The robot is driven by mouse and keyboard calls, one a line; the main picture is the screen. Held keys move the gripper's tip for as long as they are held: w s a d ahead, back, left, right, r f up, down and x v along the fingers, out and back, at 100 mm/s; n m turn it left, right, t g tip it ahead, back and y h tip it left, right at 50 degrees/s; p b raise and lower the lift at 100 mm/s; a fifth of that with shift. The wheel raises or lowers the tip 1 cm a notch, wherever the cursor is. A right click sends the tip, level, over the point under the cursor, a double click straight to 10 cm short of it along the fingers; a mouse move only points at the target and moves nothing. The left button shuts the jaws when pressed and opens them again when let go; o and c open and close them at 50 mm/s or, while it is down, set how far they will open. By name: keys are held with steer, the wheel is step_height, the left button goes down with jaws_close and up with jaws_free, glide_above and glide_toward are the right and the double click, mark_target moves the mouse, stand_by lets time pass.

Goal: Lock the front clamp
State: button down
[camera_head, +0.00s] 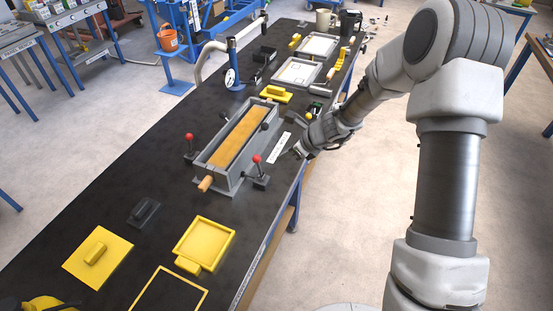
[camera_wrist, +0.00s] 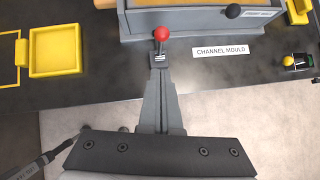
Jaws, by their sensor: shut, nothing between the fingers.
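The grey channel mould (camera_head: 208,160) stands on the black bench with a tan fill (camera_head: 240,138) inside. A lever clamp with a red knob (camera_head: 258,159) stands upright at its near right side. The same red knob (camera_wrist: 161,34) shows in the wrist view, just beyond my fingertips. A second red-knobbed lever (camera_head: 189,138) stands on the mould's left side. My gripper (camera_head: 298,151) is at the bench's right edge, right of the near clamp and apart from its knob. In the wrist view my gripper (camera_wrist: 159,72) is shut and empty; its fingers partly cover the clamp's base.
A white "CHANNEL MOULD" label (camera_wrist: 225,50) lies right of the clamp. A wooden handle (camera_head: 205,184) sticks out of the mould's near end. A yellow tray (camera_head: 204,243) lies nearer. A black knob (camera_wrist: 233,11) is on the mould's side. Free floor lies right of the bench.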

steer(key=shift+v, duration=2)
steer(key=shift+a+r, duration=0.1)
steer(key=shift+a, duration=0.05)
steer(key=s+d+r+n+h, duration=0.1)
steer(key=s+d+r+n, duration=0.1)
steer(key=s+r+n, duration=0.5)
steer(key=s+d+r+n, duration=0.1)
steer(key=s+r+n, duration=0.35)
steer(key=r, duration=0.45)
steer(key=s+d+r+n+h, duration=0.2)
steer(key=s+d+n, duration=0.3)
steer(key=s, duration=0.3)
steer(key=s+d+r+n+t+h, duration=0.1)
steer(key=s+d+r+n+h, duration=0.2)
steer(key=s, duration=0.6)
step_height(320, 180, up, 2)
steer(key=d+n, duration=0.3)
steer(key=n, duration=0.1)
steer(key=shift+r+t, duration=0.2)
steer(key=shift+t, duration=0.1)
steer(key=shift+n, duration=0.25)
